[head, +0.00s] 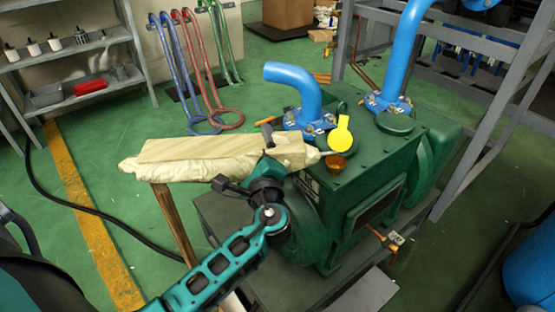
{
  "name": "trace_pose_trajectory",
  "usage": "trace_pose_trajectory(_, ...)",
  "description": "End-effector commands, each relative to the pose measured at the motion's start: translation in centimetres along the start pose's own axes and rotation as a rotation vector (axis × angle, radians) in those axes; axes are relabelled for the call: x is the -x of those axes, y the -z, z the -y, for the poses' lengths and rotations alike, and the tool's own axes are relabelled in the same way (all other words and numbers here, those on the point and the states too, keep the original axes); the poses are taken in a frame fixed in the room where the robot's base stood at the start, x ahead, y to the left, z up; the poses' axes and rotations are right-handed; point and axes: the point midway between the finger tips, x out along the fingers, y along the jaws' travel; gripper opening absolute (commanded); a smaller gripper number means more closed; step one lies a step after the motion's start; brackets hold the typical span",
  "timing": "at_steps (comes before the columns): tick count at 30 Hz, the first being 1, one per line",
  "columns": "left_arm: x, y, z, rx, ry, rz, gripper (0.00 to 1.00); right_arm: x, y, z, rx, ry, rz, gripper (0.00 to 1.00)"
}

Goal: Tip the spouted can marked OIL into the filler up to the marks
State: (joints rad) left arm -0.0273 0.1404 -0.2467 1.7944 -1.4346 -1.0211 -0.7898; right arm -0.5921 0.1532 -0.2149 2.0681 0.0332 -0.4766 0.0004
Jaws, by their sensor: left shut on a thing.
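My left arm comes in from the lower left, and its gripper (268,162) is at the near left edge of the green pump. A yellow round tag (340,136) stands just behind the cup. No level marks can be made out. My right gripper is not in view.
The green pump (375,165) carries blue pipes (295,78) with bolted flanges. Grey frame posts (500,110) stand at right. Shelves (75,70) stand far left; the green floor between is mostly clear.

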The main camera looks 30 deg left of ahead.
Motion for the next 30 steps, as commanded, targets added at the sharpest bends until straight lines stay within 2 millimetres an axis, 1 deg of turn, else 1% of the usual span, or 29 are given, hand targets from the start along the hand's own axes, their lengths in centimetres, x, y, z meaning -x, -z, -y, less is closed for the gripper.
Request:
trace_pose_trajectory(8,-0.1,-0.2,0.4,-0.002,0.004,0.003,0.32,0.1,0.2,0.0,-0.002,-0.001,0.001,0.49)
trace_pose_trajectory(25,-0.2,-0.9,1.9,-0.081,0.015,0.003,0.32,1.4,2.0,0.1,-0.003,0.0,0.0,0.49)
trace_pose_trajectory(30,-0.2,-1.0,2.2,-0.1,0.018,0.003,0.32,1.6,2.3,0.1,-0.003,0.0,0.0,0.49)
